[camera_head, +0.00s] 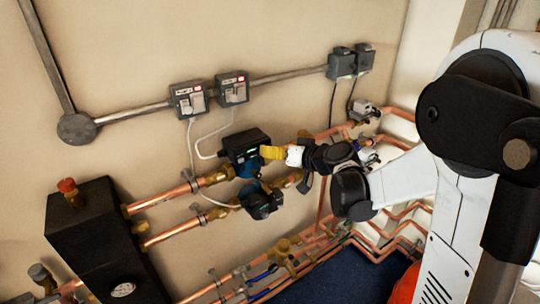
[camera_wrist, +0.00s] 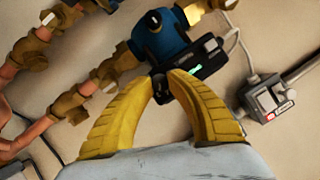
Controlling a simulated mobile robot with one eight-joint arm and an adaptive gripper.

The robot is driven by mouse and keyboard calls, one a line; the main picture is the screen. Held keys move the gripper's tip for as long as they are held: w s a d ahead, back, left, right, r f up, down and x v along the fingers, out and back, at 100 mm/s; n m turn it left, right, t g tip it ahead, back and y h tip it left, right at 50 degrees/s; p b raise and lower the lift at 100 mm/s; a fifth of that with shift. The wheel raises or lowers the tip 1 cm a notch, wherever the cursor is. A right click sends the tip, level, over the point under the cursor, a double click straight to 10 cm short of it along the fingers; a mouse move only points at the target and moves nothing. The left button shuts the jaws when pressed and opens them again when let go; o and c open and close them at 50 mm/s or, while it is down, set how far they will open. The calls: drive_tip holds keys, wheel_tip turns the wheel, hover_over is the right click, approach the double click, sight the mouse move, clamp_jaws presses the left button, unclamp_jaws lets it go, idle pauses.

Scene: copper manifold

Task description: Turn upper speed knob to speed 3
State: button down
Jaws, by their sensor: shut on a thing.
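The upper pump (camera_head: 240,147) is a black control box over a blue body on the upper copper pipe. My gripper (camera_head: 264,153) is at the right part of its front face, its yellow fingers pointing left into it. In the wrist view the yellow fingers of my gripper (camera_wrist: 168,80) close in on a small dark knob (camera_wrist: 161,88) at the end of the black control box (camera_wrist: 196,68), and are shut on it. A green light shows on the box. The knob's speed marks are hidden or too small to read.
A lower pump (camera_head: 262,201) sits just below the gripper. Two grey switch boxes (camera_head: 188,99) (camera_head: 232,88) hang on the wall above, with white cables running down. Copper pipes and brass valves (camera_head: 281,246) crowd the area below and right. A black box (camera_head: 97,235) stands left.

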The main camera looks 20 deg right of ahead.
drive_tip(key=shift+d+m+y+b, duration=0.1)
drive_tip(key=shift+m+y+b, duration=0.3)
drive_tip(key=shift+m, duration=0.2)
drive_tip(key=c, duration=1.2)
unclamp_jaws()
drive_tip(key=v, duration=1.2)
drive_tip(key=shift+w, duration=0.1)
